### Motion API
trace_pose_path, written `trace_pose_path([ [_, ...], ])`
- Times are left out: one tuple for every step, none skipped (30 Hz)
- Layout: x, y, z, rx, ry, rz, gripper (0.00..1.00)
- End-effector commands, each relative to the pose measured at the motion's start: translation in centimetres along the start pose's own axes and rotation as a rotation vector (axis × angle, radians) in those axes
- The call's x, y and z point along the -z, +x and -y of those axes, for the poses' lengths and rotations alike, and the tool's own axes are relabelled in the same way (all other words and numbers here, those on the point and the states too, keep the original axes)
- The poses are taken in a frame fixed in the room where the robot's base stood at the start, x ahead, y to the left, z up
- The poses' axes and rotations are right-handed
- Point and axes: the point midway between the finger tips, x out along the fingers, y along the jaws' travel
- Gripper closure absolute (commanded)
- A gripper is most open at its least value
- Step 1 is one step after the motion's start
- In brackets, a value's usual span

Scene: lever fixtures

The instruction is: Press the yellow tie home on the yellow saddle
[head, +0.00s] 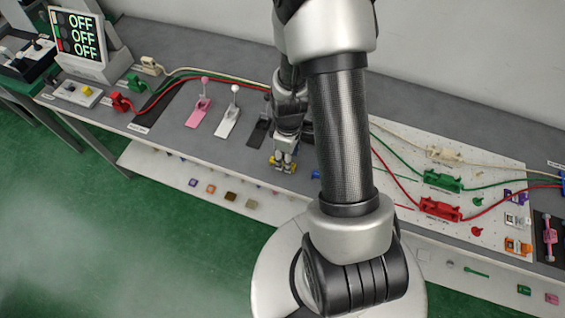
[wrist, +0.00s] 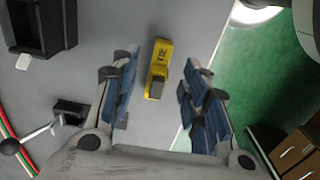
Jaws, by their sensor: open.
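In the wrist view a yellow piece (wrist: 161,55) with dark markings lies on the grey bench. A grey block shows at its near end. I cannot tell whether this is the yellow saddle, the yellow tie, or both together. My gripper (wrist: 158,80) is open, with its blue-padded fingers apart on either side of the piece's near end and no visible contact. In the head view my gripper (head: 284,158) points down near the bench's front edge. Bits of yellow (head: 274,167) show around its fingertips, but the fingers hide most of the piece.
A dark open box (wrist: 40,25) and a black-knobbed lever (wrist: 10,146) are left in the wrist view; the bench edge is right. Pink (head: 199,105) and white (head: 230,112) levers stand left of my gripper. Red and green cables cross behind. Small parts lie on the lower shelf.

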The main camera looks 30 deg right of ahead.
Motion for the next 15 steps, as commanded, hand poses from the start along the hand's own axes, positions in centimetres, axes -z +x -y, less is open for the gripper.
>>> trace_pose_path([
  [0.0, 1.2, 0.0, 0.002, 0.000, 0.001, 0.58],
  [0.0, 1.7, 0.0, 0.003, 0.000, 0.002, 0.58],
  [0.0, 2.1, 0.0, 0.002, 0.000, 0.002, 0.58],
  [0.0, 2.3, 0.0, 0.001, 0.000, 0.001, 0.58],
  [0.0, 2.4, 0.0, 0.000, 0.000, 0.000, 0.58],
  [0.1, 2.5, 0.0, 0.000, 0.000, 0.000, 0.58],
  [0.1, 2.5, -0.1, -0.001, 0.000, -0.001, 0.58],
  [0.1, 2.4, -0.1, -0.001, 0.000, -0.001, 0.58],
  [0.1, 2.4, -0.1, -0.001, 0.000, -0.001, 0.58],
  [0.1, 2.4, -0.1, -0.001, 0.000, -0.001, 0.58],
  [0.1, 2.4, -0.1, -0.001, 0.000, -0.001, 0.58],
  [0.1, 2.4, 0.0, -0.001, 0.000, -0.001, 0.60],
  [0.1, 2.4, 0.0, -0.001, 0.000, 0.000, 0.62],
  [0.1, 2.3, 0.0, -0.001, 0.000, 0.000, 0.64],
  [0.1, 2.3, 0.0, -0.001, 0.000, 0.000, 0.67],
])
